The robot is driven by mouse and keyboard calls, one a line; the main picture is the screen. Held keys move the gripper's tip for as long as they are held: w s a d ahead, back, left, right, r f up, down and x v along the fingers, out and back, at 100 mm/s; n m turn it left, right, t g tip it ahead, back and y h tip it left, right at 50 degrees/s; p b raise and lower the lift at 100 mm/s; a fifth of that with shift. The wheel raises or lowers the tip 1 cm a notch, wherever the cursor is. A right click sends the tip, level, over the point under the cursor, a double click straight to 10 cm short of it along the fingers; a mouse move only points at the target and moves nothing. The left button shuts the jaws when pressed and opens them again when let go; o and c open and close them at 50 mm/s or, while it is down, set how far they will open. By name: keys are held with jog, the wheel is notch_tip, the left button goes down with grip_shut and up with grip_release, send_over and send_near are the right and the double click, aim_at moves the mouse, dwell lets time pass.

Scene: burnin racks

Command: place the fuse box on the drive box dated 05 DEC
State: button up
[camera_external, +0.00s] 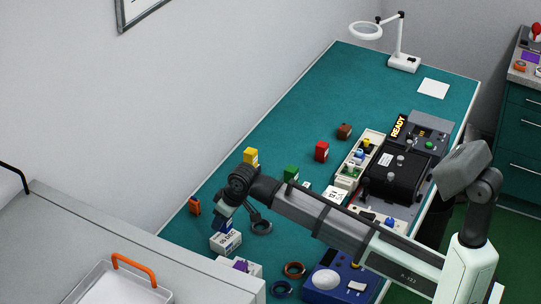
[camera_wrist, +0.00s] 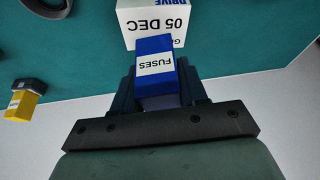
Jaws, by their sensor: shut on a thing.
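The fuse box (camera_wrist: 154,60) is blue with a white label reading FUSES, seen upside down in the wrist view. My gripper (camera_wrist: 160,88) is shut on it, with a finger on either side. The drive box dated 05 DEC (camera_wrist: 152,28) is white and lies just beyond the fuse box in the wrist view, partly hidden by it. In the external view the drive box (camera_external: 226,243) stands on the green mat, and the fuse box (camera_external: 221,225) is right above it, below my gripper (camera_external: 224,212). I cannot tell whether the two boxes touch.
Another white box (camera_external: 240,266) with a purple thing stands in front of the drive box. An orange box (camera_external: 195,207) is to the left. Yellow (camera_external: 250,156), green (camera_external: 291,173) and red (camera_external: 321,152) boxes stand farther back.

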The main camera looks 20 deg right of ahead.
jog(key=shift+f, duration=1.3)
jog(key=shift+f, duration=0.1)
jog(key=o, duration=1.1)
jog(key=shift+c, duration=0.2)
jog(key=v, duration=1.2)
